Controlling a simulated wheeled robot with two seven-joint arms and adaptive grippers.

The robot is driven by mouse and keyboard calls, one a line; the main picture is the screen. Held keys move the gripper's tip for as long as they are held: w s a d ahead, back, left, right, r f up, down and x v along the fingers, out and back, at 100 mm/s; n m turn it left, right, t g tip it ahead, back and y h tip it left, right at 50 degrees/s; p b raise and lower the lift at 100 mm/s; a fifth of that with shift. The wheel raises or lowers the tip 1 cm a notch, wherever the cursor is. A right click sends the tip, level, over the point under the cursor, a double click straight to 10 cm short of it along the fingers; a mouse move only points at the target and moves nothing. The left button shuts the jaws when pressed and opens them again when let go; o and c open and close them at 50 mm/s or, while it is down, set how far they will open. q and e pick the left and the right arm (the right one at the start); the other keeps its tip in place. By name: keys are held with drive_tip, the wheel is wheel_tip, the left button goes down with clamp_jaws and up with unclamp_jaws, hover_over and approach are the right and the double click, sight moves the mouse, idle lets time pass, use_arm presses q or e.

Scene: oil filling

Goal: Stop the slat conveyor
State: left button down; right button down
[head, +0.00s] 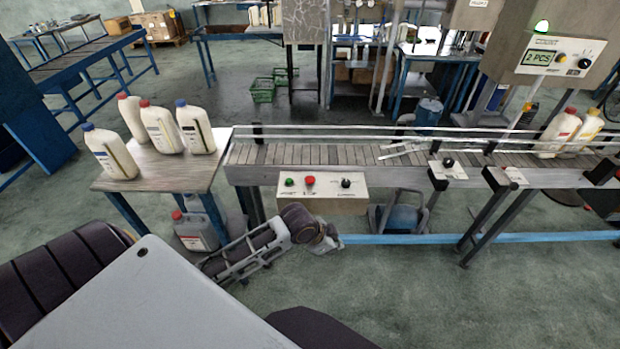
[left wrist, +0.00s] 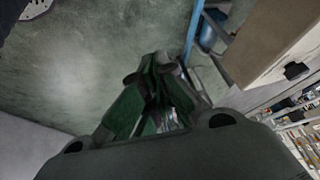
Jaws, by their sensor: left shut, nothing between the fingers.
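The slat conveyor (head: 300,154) runs from the centre to the right in the head view. A pale control box (head: 325,203) hangs on its front side. The box carries a green button (head: 290,182), a red button (head: 310,181) and a black knob (head: 346,183). My left gripper (head: 334,243) is shut and empty, below the box and in front of the conveyor, touching nothing that I can see. In the left wrist view its fingers (left wrist: 160,68) are together, with the control box (left wrist: 268,42) to their right. My right gripper is not in view.
A small table (head: 160,172) with several white jugs stands at the conveyor's left end. Two jugs (head: 566,130) stand on the belt's right part. A counter box (head: 556,45) reads "2 PCS" under a lit green lamp. A blue floor rail (head: 400,239) runs below the conveyor.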

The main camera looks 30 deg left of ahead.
use_arm(q)
drive_tip(key=w+a+r+m, duration=0.1)
drive_tip(key=w+r+m, duration=0.1)
drive_tip(key=w, duration=0.2)
wheel_tip(320, 180, up, 12)
drive_tip(key=r+m+t, duration=0.1)
drive_tip(key=m+t, duration=0.2)
hover_over(311, 180)
drive_tip(key=shift+d+f+h, duration=0.1)
drive_tip(key=shift+f+h, duration=0.15)
drive_tip(key=shift+h, duration=0.05)
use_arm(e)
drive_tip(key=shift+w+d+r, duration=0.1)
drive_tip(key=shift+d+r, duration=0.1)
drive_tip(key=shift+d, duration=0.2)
use_arm(q)
drive_tip(key=shift+f, duration=0.25)
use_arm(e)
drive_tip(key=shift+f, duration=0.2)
